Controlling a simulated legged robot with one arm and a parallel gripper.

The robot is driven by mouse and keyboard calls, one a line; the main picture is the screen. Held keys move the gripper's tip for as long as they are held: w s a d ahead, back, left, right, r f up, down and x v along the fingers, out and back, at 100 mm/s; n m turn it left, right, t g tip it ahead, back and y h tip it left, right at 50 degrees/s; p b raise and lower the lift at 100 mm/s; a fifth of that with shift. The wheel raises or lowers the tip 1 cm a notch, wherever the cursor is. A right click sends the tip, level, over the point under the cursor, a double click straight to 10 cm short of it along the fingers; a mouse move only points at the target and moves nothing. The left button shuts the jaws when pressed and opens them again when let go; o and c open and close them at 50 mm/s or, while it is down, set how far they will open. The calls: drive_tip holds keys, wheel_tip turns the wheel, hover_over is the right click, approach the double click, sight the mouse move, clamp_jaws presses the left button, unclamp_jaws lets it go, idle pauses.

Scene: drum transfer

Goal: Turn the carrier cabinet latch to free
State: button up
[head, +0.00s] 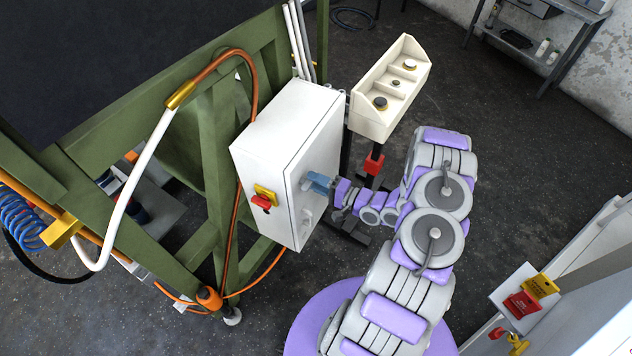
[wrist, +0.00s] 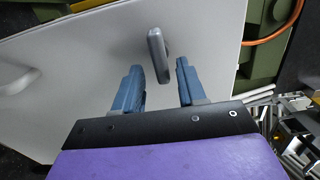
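The carrier cabinet (head: 285,150) is a white box beside the green frame, and its door (wrist: 90,50) fills much of the wrist view. The latch (wrist: 157,54) is a grey handle on the door, seen just beyond my gripper (wrist: 161,78). In the wrist view the two blue fingers are apart, with the latch in the gap between their tips, a little ahead of them. I cannot tell whether either finger touches it.
A red switch on a yellow plate (head: 264,197) is on the cabinet's left face. A white handle (wrist: 14,80) is at the wrist view's left. A cream control box (head: 391,88) stands behind the arm. Orange hoses (head: 232,240) run along the green frame (head: 215,150).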

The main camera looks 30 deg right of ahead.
drive_tip(key=shift+s, duration=0.1)
drive_tip(key=b+v, duration=0.1)
drive_tip(key=v, duration=1.6)
drive_tip(key=shift+s+d, duration=0.1)
